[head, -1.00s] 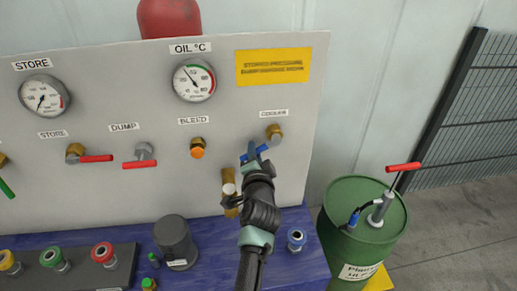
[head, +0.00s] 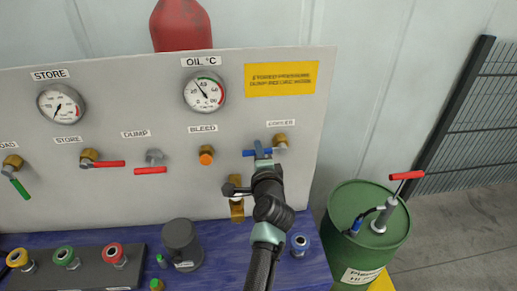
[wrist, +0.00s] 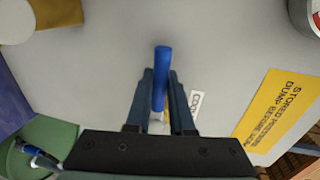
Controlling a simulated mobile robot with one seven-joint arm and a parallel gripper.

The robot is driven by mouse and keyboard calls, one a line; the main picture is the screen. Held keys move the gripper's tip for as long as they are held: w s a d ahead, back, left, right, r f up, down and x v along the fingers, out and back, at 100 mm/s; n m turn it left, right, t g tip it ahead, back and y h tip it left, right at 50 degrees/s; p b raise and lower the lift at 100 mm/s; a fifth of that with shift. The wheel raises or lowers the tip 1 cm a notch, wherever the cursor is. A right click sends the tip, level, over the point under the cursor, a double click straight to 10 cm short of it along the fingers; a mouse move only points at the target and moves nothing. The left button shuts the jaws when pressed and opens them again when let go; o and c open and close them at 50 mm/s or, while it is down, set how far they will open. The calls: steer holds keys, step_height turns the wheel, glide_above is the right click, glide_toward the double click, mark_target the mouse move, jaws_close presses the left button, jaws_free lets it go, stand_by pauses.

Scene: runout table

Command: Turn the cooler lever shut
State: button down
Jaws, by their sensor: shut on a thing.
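The cooler lever (head: 250,153) is a blue handle on a brass valve (head: 280,140) under the COOLER label (head: 281,123). In the head view it points left from the valve and lies about level. My gripper (head: 262,153) reaches up to the panel and is shut on this lever, hiding part of it. In the wrist view the blue lever (wrist: 161,75) stands between the two fingers of my gripper (wrist: 161,85), and its end sticks out past them.
The grey panel (head: 110,190) also carries red levers, a green lever, an orange bleed knob (head: 206,155) and gauges. A brass fitting (head: 237,208) hangs close left of my arm. A green drum (head: 345,205) with a red-handled pump stands at right.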

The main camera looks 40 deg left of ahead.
steer(key=c, duration=0.8)
jaws_free()
steer(key=shift+r, duration=0.1)
steer(key=shift+d, duration=0.1)
steer(key=b+v, duration=0.2)
steer(key=v, duration=1.1)
